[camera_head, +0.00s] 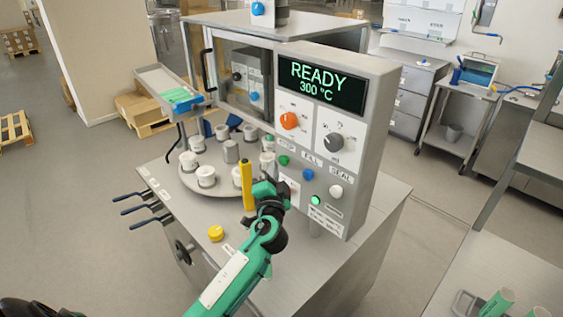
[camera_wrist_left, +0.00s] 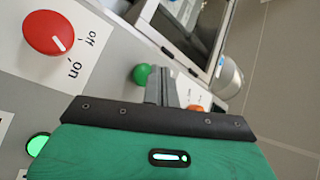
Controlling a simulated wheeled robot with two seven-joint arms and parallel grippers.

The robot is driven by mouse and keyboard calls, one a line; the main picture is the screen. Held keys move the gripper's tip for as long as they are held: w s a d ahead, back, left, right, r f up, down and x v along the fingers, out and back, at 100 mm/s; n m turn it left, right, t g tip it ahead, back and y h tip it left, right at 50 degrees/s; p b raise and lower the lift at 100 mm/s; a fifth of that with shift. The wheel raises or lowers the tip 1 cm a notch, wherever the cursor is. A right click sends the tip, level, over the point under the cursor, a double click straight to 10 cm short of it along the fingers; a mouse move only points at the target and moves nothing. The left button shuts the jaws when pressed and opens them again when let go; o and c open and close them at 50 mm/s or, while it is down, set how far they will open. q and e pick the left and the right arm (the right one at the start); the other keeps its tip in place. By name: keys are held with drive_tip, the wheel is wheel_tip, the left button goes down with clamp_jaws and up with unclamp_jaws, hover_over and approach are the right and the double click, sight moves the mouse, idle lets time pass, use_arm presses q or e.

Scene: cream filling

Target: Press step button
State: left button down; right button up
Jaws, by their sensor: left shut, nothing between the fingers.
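The control panel (camera_head: 325,145) carries a row of labelled buttons. A green button (camera_head: 283,160) sits under the left label, which seems to read STEP. A blue button (camera_head: 308,174) is under FILL and a white button (camera_head: 336,191) under SEAL. My left gripper (camera_head: 272,184) is just in front of the panel's lower left, below the green button. In the left wrist view the shut fingers (camera_wrist_left: 162,86) are empty, and a green button (camera_wrist_left: 142,75) shows close beside their tips. I cannot tell whether they touch it. My right gripper is not in view.
A turntable (camera_head: 197,183) with several white cups stands left of the panel. A yellow post (camera_head: 247,185) rises beside my left gripper. A lit green button (camera_head: 316,200) is low on the panel. A red knob (camera_wrist_left: 48,33) is near the gripper in the wrist view.

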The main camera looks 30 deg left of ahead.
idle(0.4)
use_arm(q)
drive_tip(key=shift+w+d+b, duration=0.15)
drive_tip(key=shift+w+b, duration=0.2)
drive_tip(key=shift+w, duration=0.05)
drive_tip(key=shift+w+d+b, duration=0.15)
drive_tip(key=shift+w+b, duration=0.15)
drive_tip(key=shift+w, duration=0.2)
idle(0.7)
idle(0.3)
drive_tip(key=shift+s+a, duration=0.3)
drive_tip(key=shift+s, duration=0.65)
drive_tip(key=shift+s+a, duration=0.3)
drive_tip(key=shift+s, duration=0.5)
drive_tip(key=shift+s+a, duration=0.25)
drive_tip(key=shift+s, duration=0.5)
drive_tip(key=shift+s+a, duration=0.3)
drive_tip(key=shift+s, duration=0.5)
